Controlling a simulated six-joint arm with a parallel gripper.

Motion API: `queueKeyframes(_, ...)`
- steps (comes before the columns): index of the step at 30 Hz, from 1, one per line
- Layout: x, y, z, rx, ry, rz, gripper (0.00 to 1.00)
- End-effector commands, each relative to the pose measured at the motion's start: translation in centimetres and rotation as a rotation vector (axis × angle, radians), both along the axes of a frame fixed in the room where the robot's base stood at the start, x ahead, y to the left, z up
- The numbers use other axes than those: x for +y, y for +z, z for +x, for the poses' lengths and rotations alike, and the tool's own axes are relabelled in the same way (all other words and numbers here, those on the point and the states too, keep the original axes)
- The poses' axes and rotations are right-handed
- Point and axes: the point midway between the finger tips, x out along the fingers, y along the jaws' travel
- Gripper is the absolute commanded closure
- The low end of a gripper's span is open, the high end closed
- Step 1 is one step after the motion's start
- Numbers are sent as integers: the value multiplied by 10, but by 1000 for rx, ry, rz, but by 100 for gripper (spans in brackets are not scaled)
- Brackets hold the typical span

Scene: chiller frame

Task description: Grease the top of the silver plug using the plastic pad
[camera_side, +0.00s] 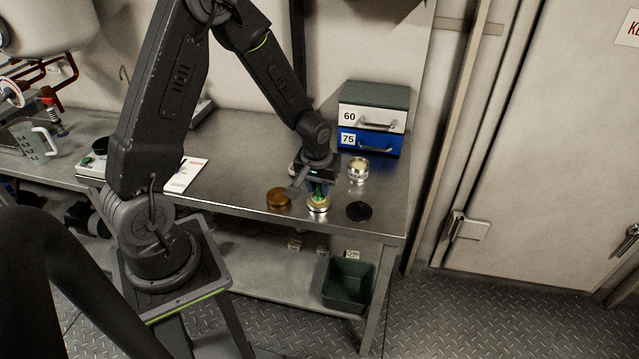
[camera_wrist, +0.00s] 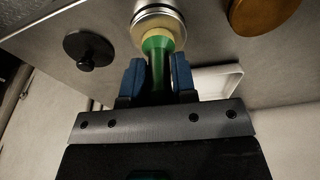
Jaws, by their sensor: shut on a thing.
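My gripper (camera_wrist: 158,78) has its blue fingers shut on the green handle (camera_wrist: 158,64) of the pad tool. Its pale yellow pad (camera_wrist: 160,42) is at the tool's far end, pointing down in the side view. The pad is at a round, ringed silver piece (camera_wrist: 158,10), which also stands near the table's front edge in the side view (camera_side: 318,208). I cannot tell if they touch. A second stepped silver piece (camera_side: 358,168) stands further back, right of my gripper (camera_side: 319,184). I cannot tell for sure which of the two is the plug.
An amber round disc (camera_side: 278,198) lies left of the front silver piece and a black knobbed lid (camera_side: 359,211) lies right of it. Drawer boxes (camera_side: 372,118) stand at the back right. A green bin (camera_side: 348,284) is on the lower shelf.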

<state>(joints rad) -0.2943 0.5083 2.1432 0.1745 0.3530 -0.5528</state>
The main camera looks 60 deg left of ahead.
Motion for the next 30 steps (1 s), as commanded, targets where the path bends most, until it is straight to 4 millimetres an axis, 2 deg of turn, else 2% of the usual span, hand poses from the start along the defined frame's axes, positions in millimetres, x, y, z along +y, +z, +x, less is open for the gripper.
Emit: queueKeyframes(30, 1, 0, 1, 0, -1, 0, 98)
